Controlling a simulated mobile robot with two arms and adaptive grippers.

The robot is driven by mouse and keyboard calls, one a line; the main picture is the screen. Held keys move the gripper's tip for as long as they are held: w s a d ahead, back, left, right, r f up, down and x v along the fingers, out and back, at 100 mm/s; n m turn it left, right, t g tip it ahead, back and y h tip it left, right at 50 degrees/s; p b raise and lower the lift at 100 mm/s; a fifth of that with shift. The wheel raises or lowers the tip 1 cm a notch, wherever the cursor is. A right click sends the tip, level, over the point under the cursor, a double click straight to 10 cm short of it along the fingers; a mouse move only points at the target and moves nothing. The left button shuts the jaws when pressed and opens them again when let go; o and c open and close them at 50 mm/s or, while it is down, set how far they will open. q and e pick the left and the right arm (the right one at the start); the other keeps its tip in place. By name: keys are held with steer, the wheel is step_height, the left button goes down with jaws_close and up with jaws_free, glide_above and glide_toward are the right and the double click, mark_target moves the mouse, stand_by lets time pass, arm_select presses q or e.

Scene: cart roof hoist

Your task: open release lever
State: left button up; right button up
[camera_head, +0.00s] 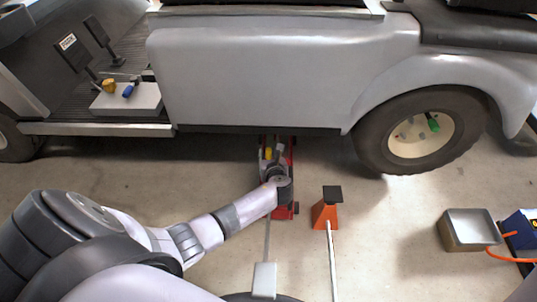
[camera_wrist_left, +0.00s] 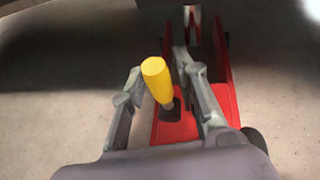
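The release lever (camera_wrist_left: 156,80) has a yellow handle and rises, slightly tilted, from a slot in the red floor jack (camera_wrist_left: 224,90) in the left wrist view. In the head view the jack (camera_head: 294,209) lies on the floor, partly under the cart's side, and the yellow handle (camera_head: 268,153) shows small. My left gripper (camera_wrist_left: 160,85) is open, with one finger on each side of the lever. I see a gap between the handle and the fingers. My left arm hides part of the jack in the head view. My right gripper is in neither view.
The grey cart (camera_head: 270,70) stands above the jack, with its wheel (camera_head: 374,130) to the right. An orange jack stand (camera_head: 324,213) is right of the jack. A metal tray (camera_head: 447,232) lies farther right. The floor between stand and tray is clear.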

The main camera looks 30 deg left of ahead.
arm_select(q)
jaws_close()
stand_by(0.3)
